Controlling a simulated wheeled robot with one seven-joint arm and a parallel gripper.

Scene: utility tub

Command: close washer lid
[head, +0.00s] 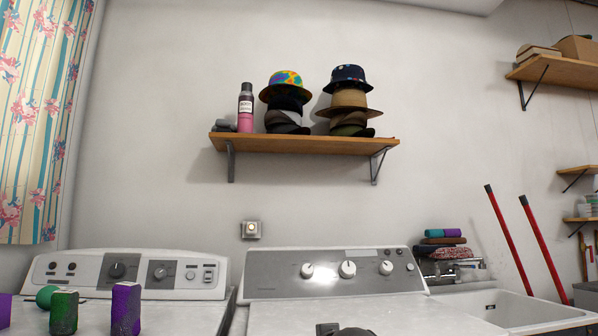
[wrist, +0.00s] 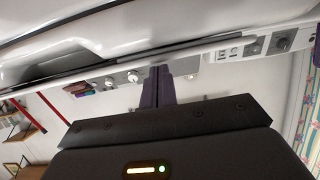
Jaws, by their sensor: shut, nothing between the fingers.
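The right-hand machine (head: 340,310), which I take for the washer, has a grey control panel with knobs along its back. Its white top looks flat in the head view, and no raised lid stands before the panel. The front of the top is out of frame, so I cannot tell how the lid lies. In the upside-down wrist view, a glossy white surface (wrist: 130,35) fills the upper part, with a long edge below it. My gripper (wrist: 157,72) is shut and empty, its dark fingertips close to that edge. I cannot tell whether they touch it.
A second machine (head: 130,275) stands at the left, with a green ball (head: 46,296), a green box (head: 63,312) and a purple box (head: 126,308) in front of its panel. A sink (head: 510,308) is at the right. A shelf (head: 300,144) with hats hangs above.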

